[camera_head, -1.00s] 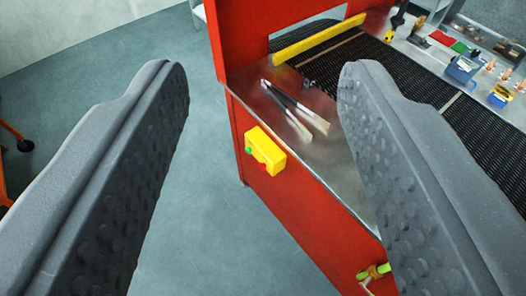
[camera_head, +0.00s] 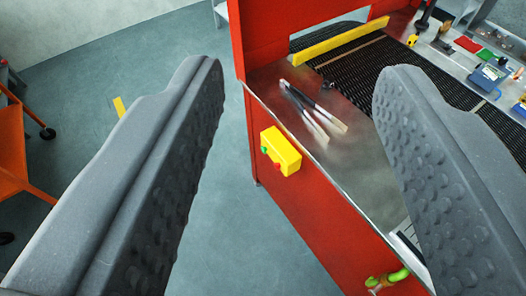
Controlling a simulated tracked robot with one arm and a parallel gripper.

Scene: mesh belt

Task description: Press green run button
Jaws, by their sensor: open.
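The yellow control box (camera_head: 282,151) is fixed to the red side panel of the machine. The green run button (camera_head: 264,150) sits on the box's left face, and a red button (camera_head: 276,167) sits lower on that same face. My gripper (camera_head: 295,80) is open, with one dark grey, studded finger on each side of the picture. The box shows between the fingers and nothing is held. No finger covers the buttons. The gripper appears apart from the box.
The red machine (camera_head: 320,215) has a metal top with a pliers-like tool (camera_head: 314,112) on it. A black mesh belt (camera_head: 385,72) runs behind, past a yellow bar (camera_head: 338,44). A green-handled valve (camera_head: 390,277) is at lower right. An orange cart (camera_head: 15,150) stands left. Grey floor lies between.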

